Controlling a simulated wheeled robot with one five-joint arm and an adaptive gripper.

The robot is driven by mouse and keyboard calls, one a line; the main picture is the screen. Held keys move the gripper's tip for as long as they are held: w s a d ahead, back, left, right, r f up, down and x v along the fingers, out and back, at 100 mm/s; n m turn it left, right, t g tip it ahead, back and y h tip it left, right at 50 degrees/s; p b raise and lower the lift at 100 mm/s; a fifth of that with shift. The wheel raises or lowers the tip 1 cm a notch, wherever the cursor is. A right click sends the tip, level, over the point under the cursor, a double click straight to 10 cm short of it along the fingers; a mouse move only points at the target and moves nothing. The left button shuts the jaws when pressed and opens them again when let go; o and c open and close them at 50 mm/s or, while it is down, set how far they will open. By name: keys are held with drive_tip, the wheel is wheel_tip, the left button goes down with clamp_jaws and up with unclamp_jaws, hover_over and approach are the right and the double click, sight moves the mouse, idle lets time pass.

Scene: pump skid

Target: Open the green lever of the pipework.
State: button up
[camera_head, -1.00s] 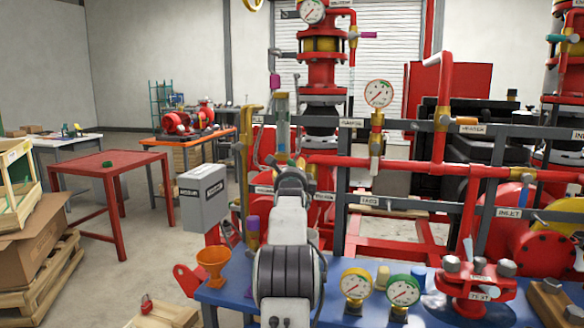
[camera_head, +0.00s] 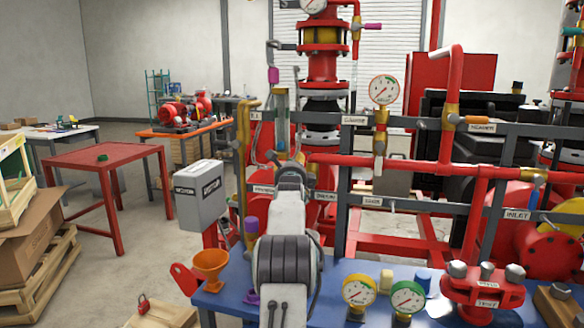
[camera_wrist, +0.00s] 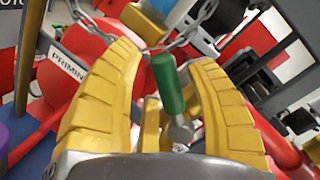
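The green lever (camera_wrist: 168,84) shows in the wrist view as a short green grip on a metallic stub. It lies between the two thick yellow fingers of my gripper (camera_wrist: 165,52). The fingers are apart, with visible gaps on both sides of the lever, so the gripper is open around it and not clamped. In the head view my gripper (camera_head: 291,162) is at the pipework (camera_head: 400,163), behind my own arm. The arm hides the green lever there.
A metal chain (camera_wrist: 183,40) hangs across the fingertips close to the lever. Grey rails and red pipes crowd around the gripper. Pressure gauges (camera_head: 360,291) and an orange funnel (camera_head: 210,264) stand on the blue bench (camera_head: 235,299) below.

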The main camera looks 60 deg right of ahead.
clamp_jaws()
idle(0.3)
